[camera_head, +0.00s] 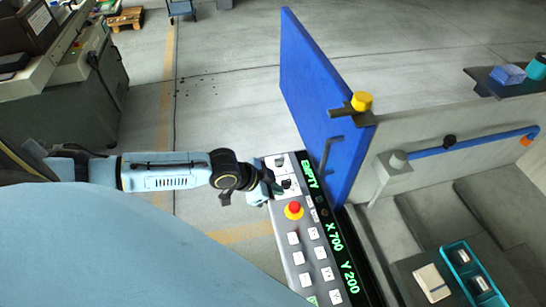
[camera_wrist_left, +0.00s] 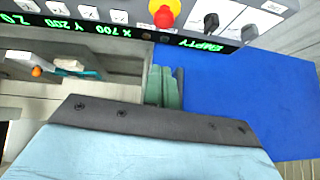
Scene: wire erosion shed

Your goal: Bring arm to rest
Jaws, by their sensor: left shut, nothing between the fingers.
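My left arm comes in from the left in the head view, and its gripper (camera_head: 272,188) is at the upper end of the control panel (camera_head: 276,222), close to its switches. I cannot tell whether it touches the panel. In the left wrist view the gripper's green fingers (camera_wrist_left: 163,88) are together with nothing between them, just off the panel's display edge. The panel carries a red emergency button (camera_head: 294,209) on a yellow base, several white keys, and a green display (camera_head: 327,222) reading EMPTY, X 700 and Y 200. My right gripper is not in view.
The grey machine tank (camera_head: 445,150) lies to the right, with a teal tray (camera_head: 466,262) inside. A cabinet (camera_head: 85,100) stands at upper left. Open floor lies between cabinet and door.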

